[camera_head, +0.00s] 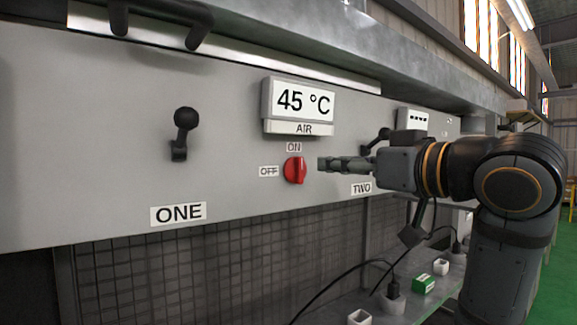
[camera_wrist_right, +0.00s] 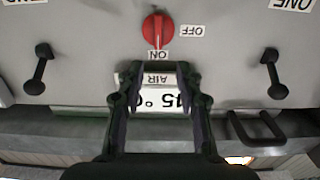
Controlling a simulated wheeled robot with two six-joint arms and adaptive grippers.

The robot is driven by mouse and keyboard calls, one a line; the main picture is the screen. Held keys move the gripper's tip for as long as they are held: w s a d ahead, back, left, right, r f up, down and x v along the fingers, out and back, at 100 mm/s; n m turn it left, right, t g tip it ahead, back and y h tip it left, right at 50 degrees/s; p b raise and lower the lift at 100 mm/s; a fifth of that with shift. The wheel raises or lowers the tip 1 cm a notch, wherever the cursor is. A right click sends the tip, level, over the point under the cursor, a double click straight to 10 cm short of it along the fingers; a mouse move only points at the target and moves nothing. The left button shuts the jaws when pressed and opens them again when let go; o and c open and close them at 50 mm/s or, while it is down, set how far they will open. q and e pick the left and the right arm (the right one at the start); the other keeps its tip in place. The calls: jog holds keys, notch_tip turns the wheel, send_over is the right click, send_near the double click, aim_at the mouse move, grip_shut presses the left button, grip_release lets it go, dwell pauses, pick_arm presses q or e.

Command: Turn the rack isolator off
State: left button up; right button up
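The red rotary knob (camera_head: 294,170) sits on the grey panel, with an ON label (camera_head: 293,147) above it and an OFF label (camera_head: 269,171) to its left. Its grip ridge stands about upright, in line with ON. In the right wrist view, which is upside down, the knob (camera_wrist_right: 157,30) is ahead of the fingertips, with ON below it and OFF to its right. My right gripper (camera_head: 322,164) is just right of the knob in the head view, apart from it. Its two fingers (camera_wrist_right: 160,68) are spread with nothing between them. My left gripper is not in view.
A 45 °C AIR display (camera_head: 299,104) juts out above the knob. Black levers stand at ONE (camera_head: 183,132) and near TWO (camera_head: 376,140). Black handles (camera_head: 165,18) are at the top. A lower shelf holds a green box (camera_head: 423,284), white holders and cables.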

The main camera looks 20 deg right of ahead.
aim_at(302, 160)
jog(key=p+x, duration=0.5)
jog(key=x, duration=0.4)
jog(key=shift+w+p, duration=0.4)
jog(key=shift+s, duration=0.1)
jog(key=shift+s+d+r, duration=0.1)
jog(key=shift+s+d, duration=0.05)
jog(key=shift+s, duration=0.05)
jog(key=shift+c, duration=0.8)
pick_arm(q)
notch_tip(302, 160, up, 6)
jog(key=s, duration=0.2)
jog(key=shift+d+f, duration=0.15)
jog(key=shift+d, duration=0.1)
pick_arm(e)
jog(key=shift+w, duration=0.2)
grip_shut()
